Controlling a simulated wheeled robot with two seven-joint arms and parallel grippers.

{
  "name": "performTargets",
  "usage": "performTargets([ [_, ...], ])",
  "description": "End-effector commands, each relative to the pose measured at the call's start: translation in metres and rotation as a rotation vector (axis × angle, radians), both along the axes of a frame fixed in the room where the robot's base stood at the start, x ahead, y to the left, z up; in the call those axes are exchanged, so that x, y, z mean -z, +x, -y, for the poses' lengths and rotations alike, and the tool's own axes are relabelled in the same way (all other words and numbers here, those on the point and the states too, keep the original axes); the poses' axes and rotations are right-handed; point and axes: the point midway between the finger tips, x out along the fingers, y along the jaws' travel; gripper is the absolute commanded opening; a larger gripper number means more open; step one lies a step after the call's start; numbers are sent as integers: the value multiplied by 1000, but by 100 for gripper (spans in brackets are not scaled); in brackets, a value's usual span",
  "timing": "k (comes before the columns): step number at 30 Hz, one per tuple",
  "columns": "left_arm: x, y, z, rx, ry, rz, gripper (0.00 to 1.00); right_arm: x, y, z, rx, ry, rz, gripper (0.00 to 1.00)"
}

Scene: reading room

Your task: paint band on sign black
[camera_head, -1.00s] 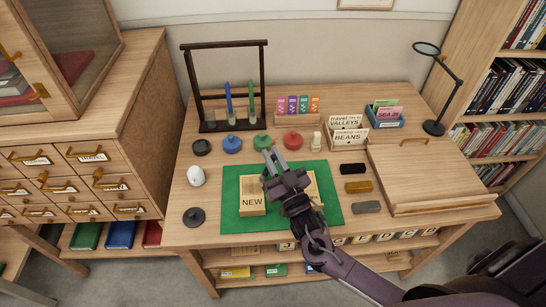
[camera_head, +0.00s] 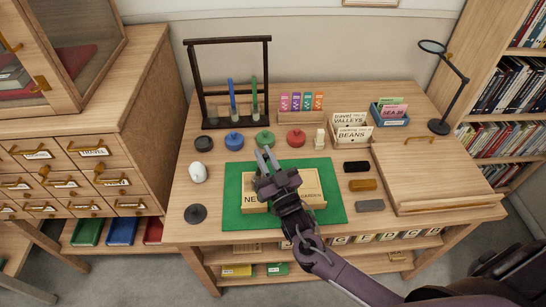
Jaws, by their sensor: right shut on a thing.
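A black paint pot (camera_head: 204,143) stands at the left of the row of pots. A dark rack (camera_head: 187,85) behind holds a blue-handled brush (camera_head: 232,95) and a green-handled brush (camera_head: 254,95). My left gripper is not in view.
Blue (camera_head: 234,141), green (camera_head: 265,138) and red (camera_head: 296,137) pots stand close beyond my gripper. Black, ochre and grey blocks (camera_head: 362,186) lie right of the mat, near a wooden lidded desk box (camera_head: 430,170). A white egg-shaped thing (camera_head: 198,172) and dark disc (camera_head: 195,214) stand left.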

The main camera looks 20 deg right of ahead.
Motion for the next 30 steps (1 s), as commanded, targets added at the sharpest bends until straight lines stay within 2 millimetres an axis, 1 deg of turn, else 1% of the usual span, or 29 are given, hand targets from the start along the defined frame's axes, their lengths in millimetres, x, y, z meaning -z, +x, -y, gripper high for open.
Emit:
performTargets([
  [2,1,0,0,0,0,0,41,0,2,-5,0,0,1,0],
  [8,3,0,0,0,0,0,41,0,3,-11,0,1,1,0],
  [18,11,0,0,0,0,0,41,1,11,-37,-2,2,1,0],
  [22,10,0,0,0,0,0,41,1,10,-40,-1,0,-1,0],
  [26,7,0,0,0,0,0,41,1,4,-42,-1,-1,-2,0],
  [30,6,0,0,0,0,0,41,1,2,-39,0,-2,-1,0],
])
